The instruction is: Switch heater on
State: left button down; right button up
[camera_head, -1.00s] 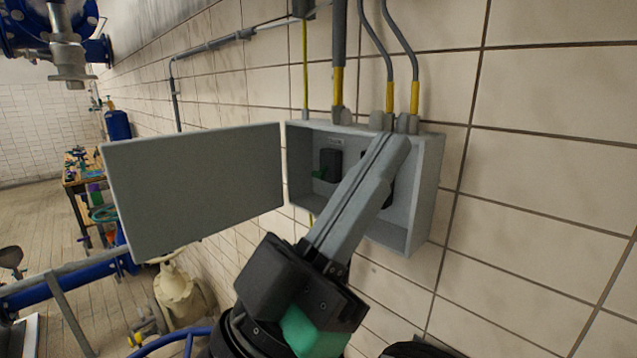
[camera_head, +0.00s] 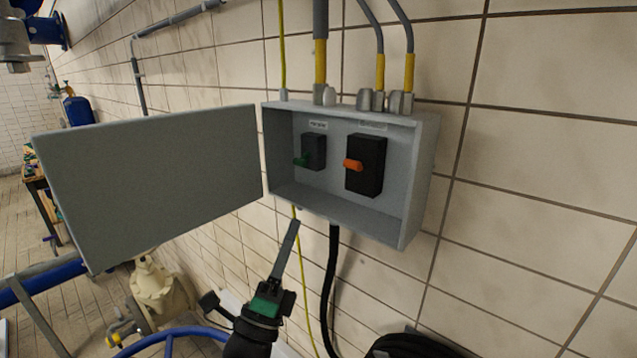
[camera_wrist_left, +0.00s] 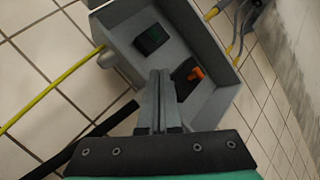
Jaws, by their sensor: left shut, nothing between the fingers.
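A grey electrical box (camera_head: 427,165) hangs on the tiled wall with its lid (camera_head: 150,180) swung open to the left. Inside are a black switch with a green handle (camera_head: 301,160) on the left and a black switch with an orange handle (camera_head: 353,165) on the right. Small labels above them are too small to read. My left gripper (camera_head: 294,224) is shut and empty, just below the box's lower edge. In the left wrist view the gripper (camera_wrist_left: 160,75) points at the box, with the orange handle (camera_wrist_left: 195,73) just right of its tips. My right gripper is not in view.
Grey and yellow conduits (camera_head: 320,60) enter the box top. A black cable (camera_head: 331,280) and a thin yellow cable (camera_head: 303,285) hang below it. A cream valve body (camera_head: 155,290) and blue pipes stand lower left. The wall right of the box is clear.

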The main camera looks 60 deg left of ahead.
aim_at(304, 158)
pick_arm(q)
jog(key=shift+r, duration=0.1)
jog(key=p+x, duration=0.3)
jog(key=x, duration=0.5)
jog(key=shift+w+a+r, duration=0.15)
jog(key=shift+w+r, duration=0.05)
jog(key=shift+r, duration=0.05)
jog(key=shift+w+a+r, duration=0.35)
jog(key=shift+w, duration=0.1)
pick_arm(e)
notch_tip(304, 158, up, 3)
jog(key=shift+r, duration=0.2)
pick_arm(q)
jog(key=shift+d, duration=0.1)
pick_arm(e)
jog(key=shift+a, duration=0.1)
pick_arm(q)
jog(key=shift+s+r+p, duration=0.1)
jog(key=shift+p, duration=0.2)
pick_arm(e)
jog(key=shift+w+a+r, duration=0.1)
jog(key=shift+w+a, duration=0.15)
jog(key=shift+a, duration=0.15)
